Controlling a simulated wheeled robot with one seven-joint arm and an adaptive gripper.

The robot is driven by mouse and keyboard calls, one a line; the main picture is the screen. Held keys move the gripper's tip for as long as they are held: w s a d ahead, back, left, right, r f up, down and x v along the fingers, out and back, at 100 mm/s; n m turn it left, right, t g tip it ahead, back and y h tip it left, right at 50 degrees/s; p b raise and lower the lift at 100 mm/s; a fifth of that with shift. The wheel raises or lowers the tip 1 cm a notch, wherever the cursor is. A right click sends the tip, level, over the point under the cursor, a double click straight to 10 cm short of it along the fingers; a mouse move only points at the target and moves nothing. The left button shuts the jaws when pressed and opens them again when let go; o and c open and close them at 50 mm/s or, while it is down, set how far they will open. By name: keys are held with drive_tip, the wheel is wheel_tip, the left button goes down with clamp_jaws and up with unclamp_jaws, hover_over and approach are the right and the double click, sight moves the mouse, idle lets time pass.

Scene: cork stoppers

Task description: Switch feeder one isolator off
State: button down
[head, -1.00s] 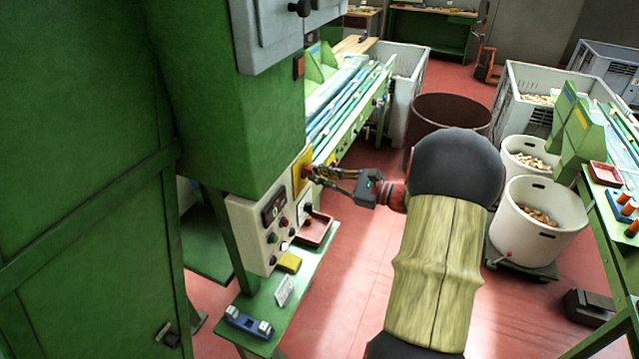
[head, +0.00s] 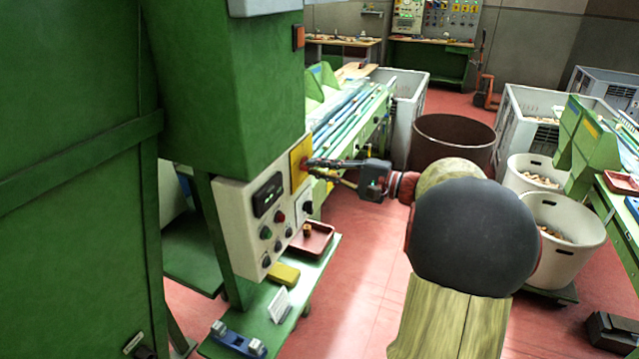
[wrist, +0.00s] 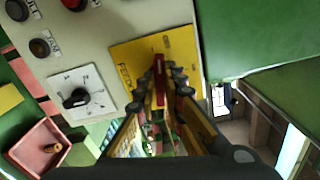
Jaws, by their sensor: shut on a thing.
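The feeder isolator is a yellow plate (head: 296,172) with a red handle, on the side of the cream control panel (head: 237,225). In the wrist view the plate (wrist: 126,62) carries partly readable lettering, "FEED…", and the red handle (wrist: 160,92) runs up and down the picture. My gripper (head: 310,164) is at the plate, reaching in from the right. In the wrist view its fingers (wrist: 161,86) are closed on the red handle, one on each side. The fingers hide part of the handle and the plate's lower part.
A black rotary knob on a white dial (wrist: 76,97) and push buttons sit beside the plate. Below, a green shelf (head: 250,300) holds a red tray (head: 318,240), a yellow block (head: 284,274) and a card. The green cabinet (head: 225,90) overhangs above.

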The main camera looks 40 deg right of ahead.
drive_tip(key=n+b, duration=0.2)
drive_tip(key=b, duration=0.1)
drive_tip(key=shift+f, duration=0.25)
drive_tip(key=shift+r+n+b, duration=0.1)
drive_tip(key=shift+n+b, duration=0.2)
drive_tip(key=shift+b, duration=0.05)
drive_tip(key=c, duration=1.9)
unclamp_jaws()
drive_tip(key=shift+s, duration=0.1)
drive_tip(key=v, duration=1.1)
drive_tip(key=shift+s+d, duration=0.2)
drive_tip(key=shift+s, duration=0.1)
